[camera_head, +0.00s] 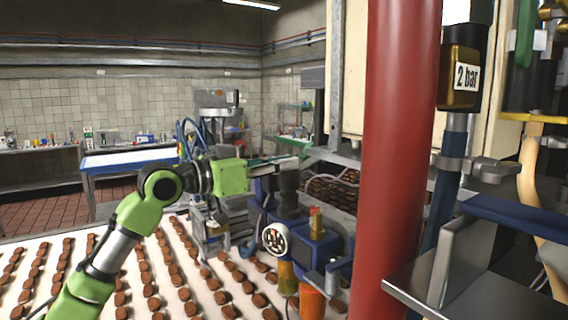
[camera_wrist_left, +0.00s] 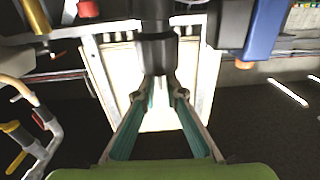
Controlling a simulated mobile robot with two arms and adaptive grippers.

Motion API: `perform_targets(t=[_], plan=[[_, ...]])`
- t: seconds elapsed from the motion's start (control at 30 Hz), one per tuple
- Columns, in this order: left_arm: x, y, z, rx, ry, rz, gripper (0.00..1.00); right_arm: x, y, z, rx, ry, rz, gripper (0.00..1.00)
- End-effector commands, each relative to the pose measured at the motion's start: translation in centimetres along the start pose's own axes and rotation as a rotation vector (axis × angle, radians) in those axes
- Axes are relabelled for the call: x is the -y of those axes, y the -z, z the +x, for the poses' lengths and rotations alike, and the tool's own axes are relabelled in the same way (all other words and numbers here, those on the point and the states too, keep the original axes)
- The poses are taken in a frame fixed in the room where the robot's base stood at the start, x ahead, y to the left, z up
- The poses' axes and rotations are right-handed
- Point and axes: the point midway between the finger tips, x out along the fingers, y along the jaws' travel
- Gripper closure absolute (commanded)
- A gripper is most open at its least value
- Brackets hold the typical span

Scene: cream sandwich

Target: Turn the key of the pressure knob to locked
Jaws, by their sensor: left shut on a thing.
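My left gripper (camera_head: 285,162) reaches in from the left, level, above the blue pressure unit (camera_head: 318,252). Its fingers are shut on the black knob (camera_head: 289,183), which stands upright on top of the unit. In the left wrist view, the fingertips (camera_wrist_left: 165,82) are at the lower end of the same black knob (camera_wrist_left: 155,52), with a gap between the fingers. A round gauge (camera_head: 276,239) is on the front of the unit. I cannot make out a separate key. My right gripper is not in view.
A thick red pipe (camera_head: 395,160) stands close to the right of the unit. A white conveyor (camera_head: 60,255) with rows of brown biscuits runs below. A metal shelf (camera_head: 440,280) is at the lower right, and a "2 bar" block (camera_head: 462,77) hangs at the upper right.

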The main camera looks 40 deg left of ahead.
Motion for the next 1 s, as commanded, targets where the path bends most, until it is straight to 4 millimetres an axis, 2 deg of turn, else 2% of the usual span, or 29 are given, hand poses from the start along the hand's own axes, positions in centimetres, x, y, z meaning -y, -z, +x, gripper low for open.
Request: perform_targets(t=[0.27,0.6,1.0], plan=[[0.6,0.5,0.1,-0.006,-0.227,-0.011,1.0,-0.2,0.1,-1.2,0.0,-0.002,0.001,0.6],[0.8,0.7,0.4,-0.007,-0.542,-0.008,1.0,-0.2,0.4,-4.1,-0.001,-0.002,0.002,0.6],[1.1,0.4,0.6,-0.001,-0.769,-0.004,1.0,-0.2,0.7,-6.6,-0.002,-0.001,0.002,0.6]])
